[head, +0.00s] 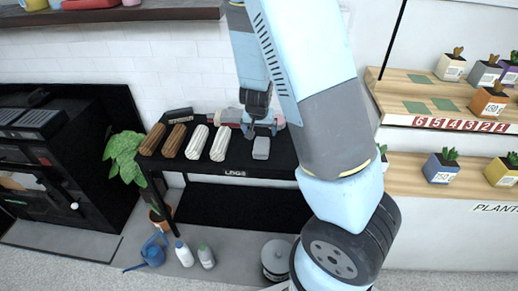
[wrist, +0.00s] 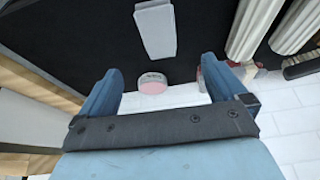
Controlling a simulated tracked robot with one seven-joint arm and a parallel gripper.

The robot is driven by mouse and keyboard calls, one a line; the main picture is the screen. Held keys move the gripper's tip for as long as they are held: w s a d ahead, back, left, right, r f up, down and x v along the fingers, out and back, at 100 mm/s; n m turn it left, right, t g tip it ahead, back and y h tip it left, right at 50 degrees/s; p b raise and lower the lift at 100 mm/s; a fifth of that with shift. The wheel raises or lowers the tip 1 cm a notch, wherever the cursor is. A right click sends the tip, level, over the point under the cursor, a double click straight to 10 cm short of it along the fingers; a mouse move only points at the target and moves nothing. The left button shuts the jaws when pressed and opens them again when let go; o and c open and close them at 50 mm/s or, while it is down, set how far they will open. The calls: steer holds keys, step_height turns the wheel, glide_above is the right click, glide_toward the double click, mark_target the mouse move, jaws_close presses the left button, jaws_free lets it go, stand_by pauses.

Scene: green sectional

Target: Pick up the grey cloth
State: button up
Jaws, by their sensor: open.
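A small light-grey block-shaped piece, which I take for the grey cloth (head: 261,148), lies on the black table (head: 235,174), right of the ridged rolls. It shows as a pale grey oblong in the wrist view (wrist: 156,30), at the top centre. My gripper (head: 262,129) is over the back part of the table, just behind the cloth in the head view. In the wrist view my gripper (wrist: 160,70) has its two blue fingers spread apart with nothing held between them. The cloth lies beyond the fingertips, roughly in line with the gap. The height above the table is hard to tell.
White ridged rolls (head: 220,143) and brown ones (head: 174,138) lie to the left on the table. A small round pink-and-white item (wrist: 153,83) is near the fingers. A potted plant (head: 125,155) stands left; plant shelves (head: 405,175) are right. A white tiled wall is behind.

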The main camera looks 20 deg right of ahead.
mark_target(261, 145)
steer(key=shift+x, duration=6.45)
steer(key=shift+s, duration=0.1)
steer(key=c, duration=1.1)
steer(key=shift+o, duration=0.2)
steer(key=shift+r, duration=0.1)
step_height(261, 145, up, 3)
steer(key=shift+a+r, duration=0.1)
steer(key=shift+r, duration=0.1)
steer(key=s+a+r, duration=0.9)
steer(key=s, duration=0.1)
steer(key=shift+a+r, duration=0.2)
steer(key=shift+r, duration=0.05)
